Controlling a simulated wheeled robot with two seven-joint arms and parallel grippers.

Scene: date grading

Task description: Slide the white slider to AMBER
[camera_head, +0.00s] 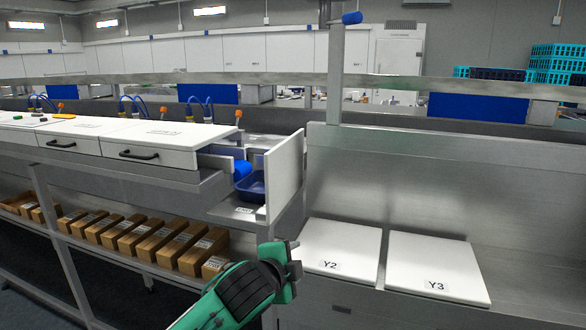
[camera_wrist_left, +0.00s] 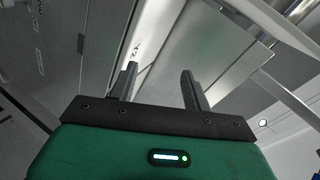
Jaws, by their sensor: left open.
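No white slider can be made out for certain, and I can read no AMBER mark. An upright white panel (camera_head: 286,172) stands at the right end of the left counter, beside a dark blue bin (camera_head: 250,186). A small label (camera_head: 244,210) below the bin is too small to read. My left gripper (camera_head: 295,262) is below this panel, at the left edge of the Y2 plate (camera_head: 340,248), apart from the panel. In the left wrist view its two fingers (camera_wrist_left: 158,84) are apart with nothing between them. My right gripper is not in view.
A white Y3 plate (camera_head: 436,266) lies right of Y2 on the metal bench. White drawers with black handles (camera_head: 139,155) run along the left counter. Several brown boxes (camera_head: 157,242) stand on the shelf below. A metal post (camera_head: 335,75) rises behind the bench.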

